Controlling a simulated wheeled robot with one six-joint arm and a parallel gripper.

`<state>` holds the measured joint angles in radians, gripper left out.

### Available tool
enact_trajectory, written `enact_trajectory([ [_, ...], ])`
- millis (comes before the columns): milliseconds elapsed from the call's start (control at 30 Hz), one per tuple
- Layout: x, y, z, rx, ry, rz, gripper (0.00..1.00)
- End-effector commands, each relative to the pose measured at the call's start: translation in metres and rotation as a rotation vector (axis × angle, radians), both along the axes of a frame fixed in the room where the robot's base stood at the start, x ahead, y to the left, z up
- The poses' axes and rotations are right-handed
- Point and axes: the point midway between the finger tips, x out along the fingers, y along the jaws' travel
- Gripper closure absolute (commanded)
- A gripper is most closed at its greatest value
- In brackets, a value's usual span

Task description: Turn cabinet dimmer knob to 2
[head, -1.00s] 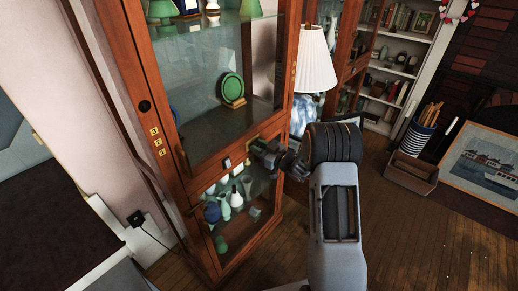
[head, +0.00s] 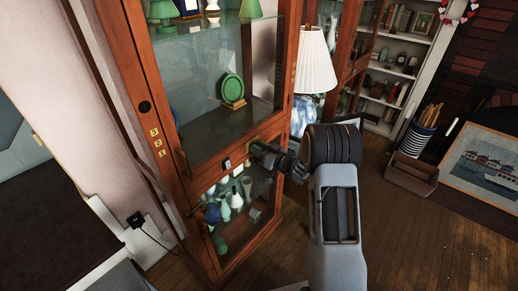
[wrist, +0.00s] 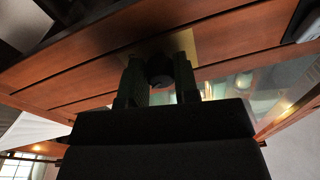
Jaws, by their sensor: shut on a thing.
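The dark round dimmer knob (wrist: 160,70) stands out from a brass plate (wrist: 186,45) on the cabinet's wooden rail. My gripper (wrist: 160,80) is shut on the knob, one finger on each side of it. In the head view my gripper (head: 263,150) meets the rail between the upper and lower glass sections of the wooden cabinet (head: 131,75). It hides the knob there. I cannot see any pointer mark on the knob. Small yellow number tiles 3, 2 and 1 (head: 158,143) run down the cabinet's left side.
Green and white vases (head: 236,197) stand behind the lower glass. A green plate (head: 232,88) stands on the upper shelf. A white-shaded lamp (head: 315,65) is close behind my arm. A wooden box (head: 412,175) and a framed picture (head: 485,170) are at right; the floor before them is open.

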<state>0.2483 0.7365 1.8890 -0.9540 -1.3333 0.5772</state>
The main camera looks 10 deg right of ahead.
Motion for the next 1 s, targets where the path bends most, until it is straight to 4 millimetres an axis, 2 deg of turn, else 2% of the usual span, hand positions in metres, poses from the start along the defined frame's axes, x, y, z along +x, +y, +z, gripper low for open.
enact_trajectory([
  [100,0.000,0.000,0.001,-0.001,-0.002,0.000,0.95],
  [133,0.001,0.000,0.001,0.000,-0.003,0.000,0.70],
  [400,0.000,0.000,0.000,-0.001,-0.002,0.000,0.46],
  [733,-0.005,-0.005,-0.001,-0.001,0.000,-0.002,0.46],
  [1000,-0.043,-0.036,-0.005,-0.002,0.000,-0.005,0.46],
])
